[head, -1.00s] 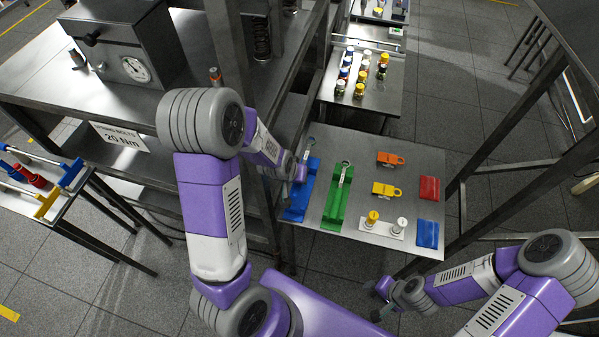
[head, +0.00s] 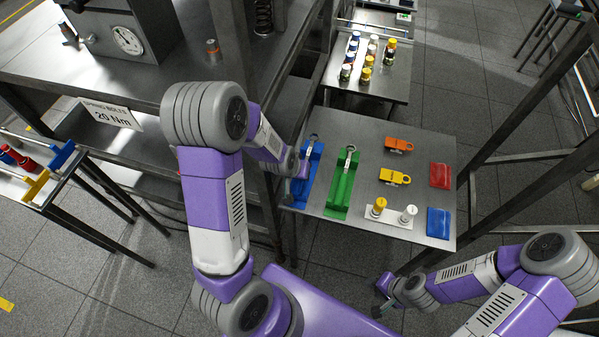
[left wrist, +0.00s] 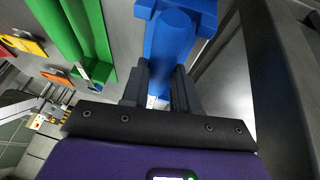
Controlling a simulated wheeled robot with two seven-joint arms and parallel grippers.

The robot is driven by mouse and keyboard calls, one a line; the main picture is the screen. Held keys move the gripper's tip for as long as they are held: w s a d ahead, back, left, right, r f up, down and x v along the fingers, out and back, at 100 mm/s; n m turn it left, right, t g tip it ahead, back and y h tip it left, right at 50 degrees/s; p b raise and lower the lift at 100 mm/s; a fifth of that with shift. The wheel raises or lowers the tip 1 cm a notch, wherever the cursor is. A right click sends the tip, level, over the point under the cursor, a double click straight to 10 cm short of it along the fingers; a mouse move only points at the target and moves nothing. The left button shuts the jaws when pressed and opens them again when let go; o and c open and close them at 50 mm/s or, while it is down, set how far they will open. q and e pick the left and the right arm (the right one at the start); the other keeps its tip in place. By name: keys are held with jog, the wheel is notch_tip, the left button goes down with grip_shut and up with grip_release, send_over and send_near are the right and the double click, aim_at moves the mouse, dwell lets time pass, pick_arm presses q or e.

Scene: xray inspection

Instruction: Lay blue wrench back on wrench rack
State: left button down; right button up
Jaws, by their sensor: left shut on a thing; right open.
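The blue wrench shows in the left wrist view as a thick blue handle (left wrist: 168,55) between the fingers of my left gripper (left wrist: 160,95), which is shut on it. In the head view my left gripper (head: 302,168) is over the left side of a blue holder (head: 305,195), partly hiding it. The holder also shows behind the handle in the left wrist view (left wrist: 207,12). A silver ring end (head: 314,139) shows at the holder's far end. I cannot tell whether the wrench touches the holder. My right gripper (head: 381,296) is open and empty at the lower right.
On the same metal table (head: 380,130), a green holder (head: 341,192) with a silver wrench lies close right. Orange (head: 398,145) and yellow (head: 394,177) tags, and red (head: 440,175) and blue (head: 438,222) packets, lie farther right. A dark shelf post (head: 270,180) stands close left.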

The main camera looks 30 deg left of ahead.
pick_arm(q)
jog(key=shift+f, duration=0.55)
jog(key=shift+f+b, duration=0.2)
jog(key=shift+b, duration=0.3)
jog(key=c, duration=0.8)
grip_release()
jog(key=p+v, duration=0.3)
jog(key=v, duration=0.4)
jog(key=shift+s+r, duration=0.1)
jog(key=shift+r, duration=0.2)
